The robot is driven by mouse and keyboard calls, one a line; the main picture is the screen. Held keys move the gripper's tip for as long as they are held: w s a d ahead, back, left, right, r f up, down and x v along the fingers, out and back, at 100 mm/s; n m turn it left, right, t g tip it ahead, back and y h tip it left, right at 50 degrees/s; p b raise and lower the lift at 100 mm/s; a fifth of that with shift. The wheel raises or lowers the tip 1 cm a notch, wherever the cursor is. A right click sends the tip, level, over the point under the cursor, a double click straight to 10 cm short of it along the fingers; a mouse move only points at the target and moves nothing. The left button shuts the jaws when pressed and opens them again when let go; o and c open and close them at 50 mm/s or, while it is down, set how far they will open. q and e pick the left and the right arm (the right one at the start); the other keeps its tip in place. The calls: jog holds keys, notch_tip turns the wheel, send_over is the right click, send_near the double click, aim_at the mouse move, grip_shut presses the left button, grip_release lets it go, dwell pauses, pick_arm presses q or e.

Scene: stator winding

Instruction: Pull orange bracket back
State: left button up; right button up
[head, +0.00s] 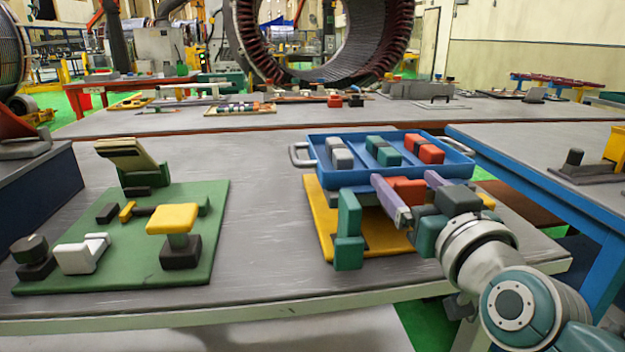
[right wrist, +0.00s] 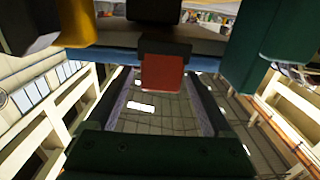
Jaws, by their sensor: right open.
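The orange bracket (head: 408,190) shows as an orange-red block at the yellow board, just in front of the blue tray. In the right wrist view its orange-red face (right wrist: 162,75) has a dark part next to it. My right gripper (head: 403,178) is open, with its two purple-grey fingers on either side of the bracket. In the right wrist view a gap shows between the block and each finger. The bracket's lower part is hidden in the head view. My left gripper is not in view.
The blue tray (head: 313,152) behind holds grey, green and orange blocks. A green upright clamp (head: 348,235) stands on the yellow board (head: 322,205), left of my gripper. A green board (head: 110,278) with several fixtures lies at left. The table between the boards is clear.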

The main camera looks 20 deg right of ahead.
jog(key=shift+c, duration=0.2)
grip_shut()
dwell(0.5)
